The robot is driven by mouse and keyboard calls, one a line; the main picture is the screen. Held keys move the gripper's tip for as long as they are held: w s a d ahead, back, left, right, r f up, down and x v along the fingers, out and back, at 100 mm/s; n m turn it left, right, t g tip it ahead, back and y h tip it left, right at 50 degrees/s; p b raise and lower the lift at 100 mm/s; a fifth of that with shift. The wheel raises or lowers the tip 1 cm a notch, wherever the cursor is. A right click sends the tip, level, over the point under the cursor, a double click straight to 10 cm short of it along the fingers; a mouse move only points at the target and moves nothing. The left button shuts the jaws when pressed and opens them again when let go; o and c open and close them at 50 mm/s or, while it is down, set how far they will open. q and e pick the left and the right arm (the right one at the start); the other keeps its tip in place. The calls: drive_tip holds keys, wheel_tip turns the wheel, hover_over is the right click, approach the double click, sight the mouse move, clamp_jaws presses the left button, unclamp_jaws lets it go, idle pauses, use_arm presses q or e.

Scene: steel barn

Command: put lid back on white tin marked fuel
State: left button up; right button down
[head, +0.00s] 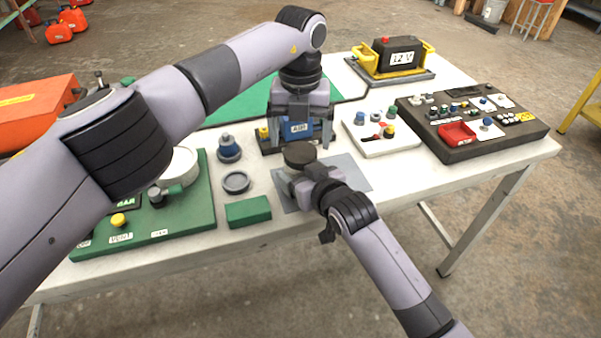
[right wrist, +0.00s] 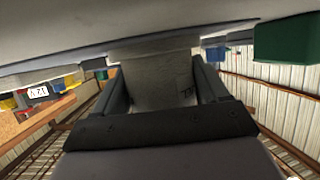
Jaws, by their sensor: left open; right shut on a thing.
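My right gripper (head: 303,182) is shut on a pale tin, which shows between the fingers in the right wrist view (right wrist: 160,80) with part of a dark marking. In the head view its top is a dark round face (head: 299,154); I cannot tell whether this is an open mouth or a cover. A round grey lid-like disc with a raised rim (head: 236,182) lies on the table left of the tin. My left gripper (head: 300,135) is open, pointing down behind the tin, with its fingers either side of a blue block marked AIR (head: 297,130). The word fuel is not readable.
A green block (head: 248,211) lies in front of the disc, and a blue knobbed piece (head: 228,149) stands behind it. A green panel (head: 195,215) is at left. A white switch plate (head: 372,147) and dark control board (head: 470,145) are at right. A grey mat (head: 350,175) lies under the right gripper.

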sight(301, 152)
use_arm(q)
drive_tip(key=shift+f, duration=1.6)
drive_tip(key=c, duration=1.1)
drive_tip(key=shift+m, duration=1)
drive_tip(key=o, duration=1.3)
drive_tip(key=shift+r, duration=0.15)
wheel_tip(301, 152, up, 12)
drive_tip(key=shift+f, duration=0.1)
